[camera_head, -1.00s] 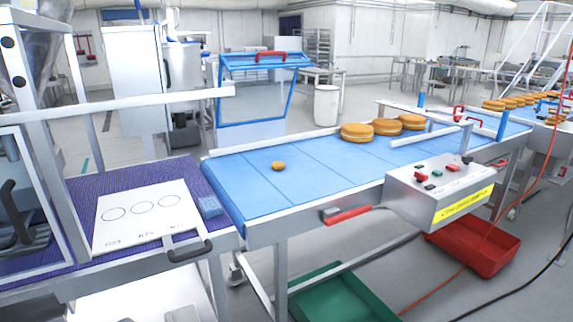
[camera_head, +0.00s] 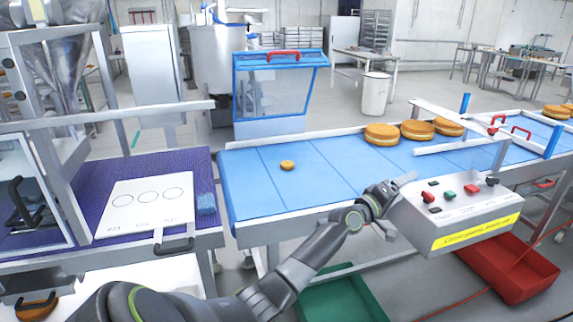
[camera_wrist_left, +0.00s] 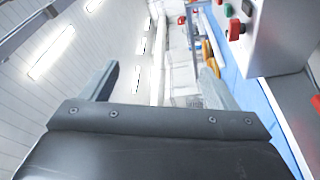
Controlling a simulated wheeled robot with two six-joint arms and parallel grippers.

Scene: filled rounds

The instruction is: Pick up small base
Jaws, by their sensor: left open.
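The small base (camera_head: 287,165) is a small round golden-brown piece. It lies by itself on the left part of the blue conveyor belt (camera_head: 262,195) in the head view. My left arm reaches in from the bottom, and my left gripper (camera_head: 404,180) is over the belt's front edge beside the control box, to the right of the small base and apart from it. In the left wrist view the two fingers of my left gripper (camera_wrist_left: 160,82) are spread with nothing between them. The small base does not show in that view. My right gripper is not in view.
Several large filled rounds (camera_head: 382,134) sit on the belt at the back right. The control box (camera_head: 458,212) stands close to my left gripper. A white board with three circles (camera_head: 147,207) lies on the purple mat at left. The belt around the small base is clear.

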